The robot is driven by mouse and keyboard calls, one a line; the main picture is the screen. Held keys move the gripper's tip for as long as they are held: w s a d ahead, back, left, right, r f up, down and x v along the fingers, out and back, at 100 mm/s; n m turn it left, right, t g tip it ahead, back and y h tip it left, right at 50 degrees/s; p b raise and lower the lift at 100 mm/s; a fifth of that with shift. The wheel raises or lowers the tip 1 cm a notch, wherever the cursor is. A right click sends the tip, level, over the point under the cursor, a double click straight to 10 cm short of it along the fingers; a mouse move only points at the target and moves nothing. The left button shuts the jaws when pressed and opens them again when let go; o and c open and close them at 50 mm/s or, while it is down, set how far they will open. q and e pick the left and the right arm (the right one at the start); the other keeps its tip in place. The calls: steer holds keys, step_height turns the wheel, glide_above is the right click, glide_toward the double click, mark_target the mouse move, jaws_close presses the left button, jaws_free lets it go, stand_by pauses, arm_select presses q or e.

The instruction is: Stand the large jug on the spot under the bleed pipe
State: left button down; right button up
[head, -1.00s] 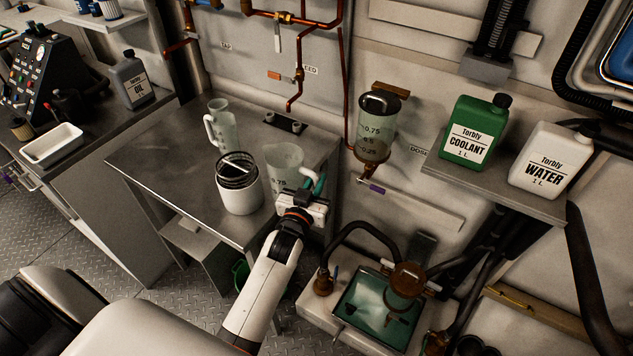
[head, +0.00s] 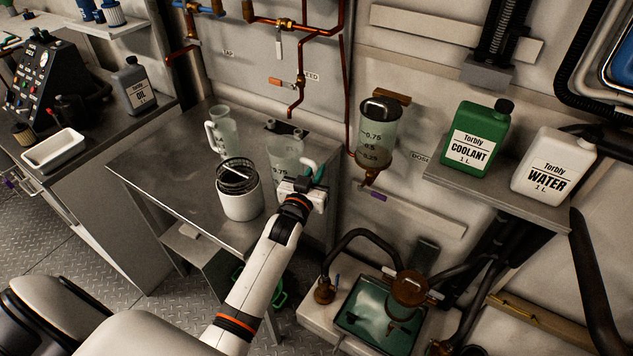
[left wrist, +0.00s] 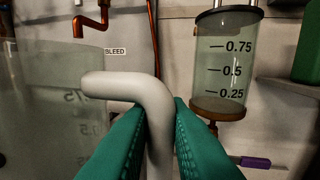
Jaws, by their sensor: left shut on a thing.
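The large jug (head: 284,152) is clear, with a measuring scale, and is upright at the back right of the steel table. My left gripper (head: 311,176) is shut on its pale handle. The left wrist view shows the handle (left wrist: 128,87) between the green fingers (left wrist: 164,120) and the jug's wall (left wrist: 45,115) to the left. The copper bleed pipe (head: 293,108) ends above and behind the jug. A dark plate (head: 277,128) lies below the pipe, partly hidden by the jug. I cannot tell if the jug's base touches the table. My right gripper is not in view.
A smaller jug (head: 224,138) and a white pot with a wire strainer (head: 241,202) stand left of the large jug. A graduated glass vessel (head: 378,135) hangs on the wall to the right. The table's left part (head: 165,165) is clear.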

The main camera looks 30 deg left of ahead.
arm_select(q)
steer(key=w+a+b, duration=0.3)
steer(key=w+a, duration=0.2)
steer(key=w, duration=0.3)
steer(key=shift+b, duration=0.35)
steer(key=shift+f, duration=0.4)
stand_by(0.4)
steer(key=c, duration=1.3)
jaws_free()
steer(key=shift+s, duration=0.1)
